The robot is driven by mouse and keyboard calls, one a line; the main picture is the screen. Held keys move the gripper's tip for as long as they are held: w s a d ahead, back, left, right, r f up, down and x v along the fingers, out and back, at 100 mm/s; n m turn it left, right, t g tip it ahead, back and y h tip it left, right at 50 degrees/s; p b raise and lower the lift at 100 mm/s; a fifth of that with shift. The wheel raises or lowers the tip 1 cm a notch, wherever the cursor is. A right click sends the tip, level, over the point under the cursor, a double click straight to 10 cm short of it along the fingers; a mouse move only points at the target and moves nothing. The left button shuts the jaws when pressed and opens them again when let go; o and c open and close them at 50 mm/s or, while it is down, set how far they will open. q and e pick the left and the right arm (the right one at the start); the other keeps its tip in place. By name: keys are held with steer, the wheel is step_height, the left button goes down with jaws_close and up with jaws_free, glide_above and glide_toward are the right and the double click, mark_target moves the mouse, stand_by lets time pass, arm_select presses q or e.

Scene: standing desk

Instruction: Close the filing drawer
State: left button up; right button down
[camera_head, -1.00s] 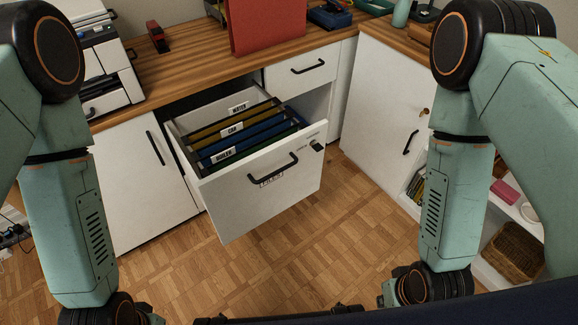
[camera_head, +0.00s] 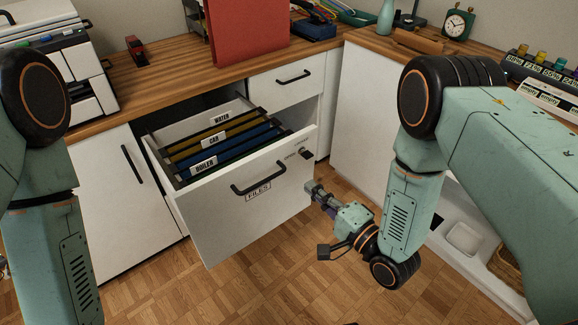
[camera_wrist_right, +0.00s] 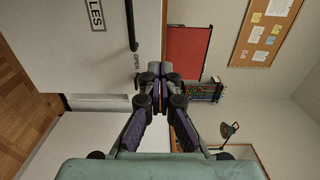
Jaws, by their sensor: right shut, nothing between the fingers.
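The filing drawer (camera_head: 240,208) is pulled out of the desk's white cabinet, with its front facing me. It has a black bar handle (camera_head: 259,178), a "FILES" label below it, and hanging folders (camera_head: 215,145) labelled water, car and boiler inside. My right gripper (camera_head: 312,188) is shut and empty, close to the right edge of the drawer front. Whether it touches the front cannot be told. In the right wrist view the shut fingers (camera_wrist_right: 157,72) point toward the drawer front (camera_wrist_right: 105,60), near the "OPEN" marking. My left arm shows at the left, but its gripper is out of view.
A smaller shut drawer (camera_head: 287,81) sits to the upper right of the filing drawer. A shut cabinet door (camera_head: 122,205) is on the left. A printer (camera_head: 60,65) and a red folder (camera_head: 247,30) stand on the wooden desktop. The parquet floor (camera_head: 250,285) in front is clear.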

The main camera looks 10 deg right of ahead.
mark_target(272, 151)
arm_select(q)
step_height(272, 151, down, 4)
steer(key=b, duration=0.4)
arm_select(e)
steer(key=x, duration=1.3)
steer(key=shift+w+a+f, duration=0.1)
steer(key=shift+w+a, duration=0.1)
steer(key=shift+w, duration=0.15)
arm_select(q)
steer(key=shift+a+f, duration=0.1)
arm_select(e)
steer(key=shift+w, duration=0.1)
